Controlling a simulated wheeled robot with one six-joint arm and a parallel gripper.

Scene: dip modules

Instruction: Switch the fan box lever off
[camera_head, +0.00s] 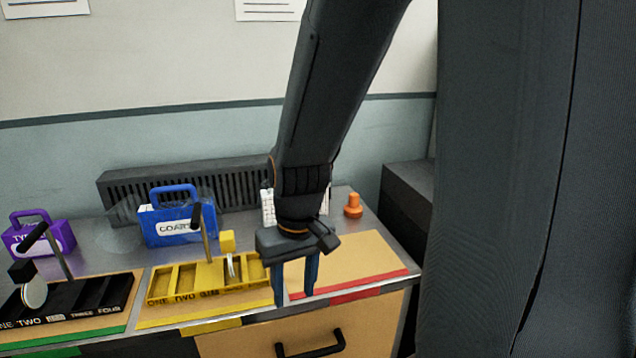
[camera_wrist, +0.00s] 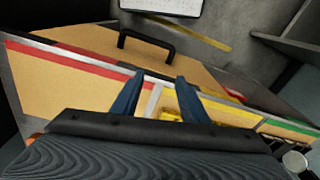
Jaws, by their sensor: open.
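No box in view is clearly marked as a fan box. Two upright levers with black grips show in the head view: one lever (camera_head: 203,232) stands behind the yellow tray, and another lever (camera_head: 52,250) leans behind the black tray. I cannot tell whether either belongs to the fan box. My gripper (camera_head: 294,292) is open and empty, fingers pointing down, to the right of the yellow tray (camera_head: 165,291) near the bench's front edge. In the wrist view, my gripper (camera_wrist: 157,97) has its two blue fingers apart with nothing between them.
A blue case (camera_head: 180,228) and a purple case (camera_head: 40,240) stand behind the trays. The black tray (camera_head: 90,293) is at left. An orange knob (camera_head: 353,206) stands at the back right. A drawer handle (camera_head: 311,345) juts below the edge. The red-edged mat (camera_head: 350,262) is mostly clear.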

